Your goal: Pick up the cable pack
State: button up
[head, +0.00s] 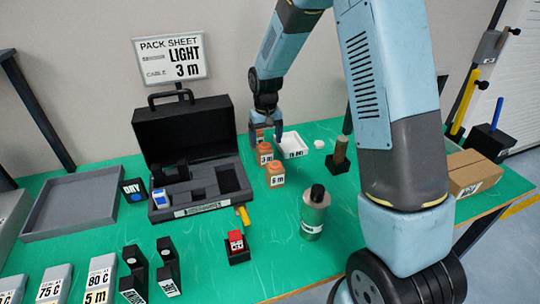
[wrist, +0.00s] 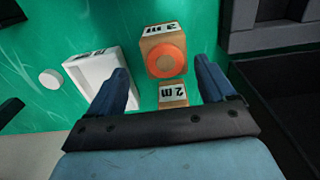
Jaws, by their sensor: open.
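The pack sheet (head: 170,58) reads LIGHT and cable 3 m. The 3 m cable pack (head: 265,154), a tan block with an orange round top, stands on the green table. In the wrist view this pack (wrist: 165,60) lies ahead of and partly between my fingertips. A 2 m pack (wrist: 173,96) sits nearer the palm, partly hidden by my gripper.
A white tray (head: 292,145) and a white disc (head: 319,145) lie right of the packs. The open black case (head: 150,205) stands left. A cardboard box (head: 470,172) is far right.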

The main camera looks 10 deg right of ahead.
aim_at(265, 146)
jog(key=f, duration=0.4)
jog(key=shift+s+a+f, duration=0.3)
jog(key=shift+s+f, duration=0.05)
jog(key=shift+f, duration=0.7)
jog(key=c, duration=1.1)
jog(key=shift+r, duration=0.2)
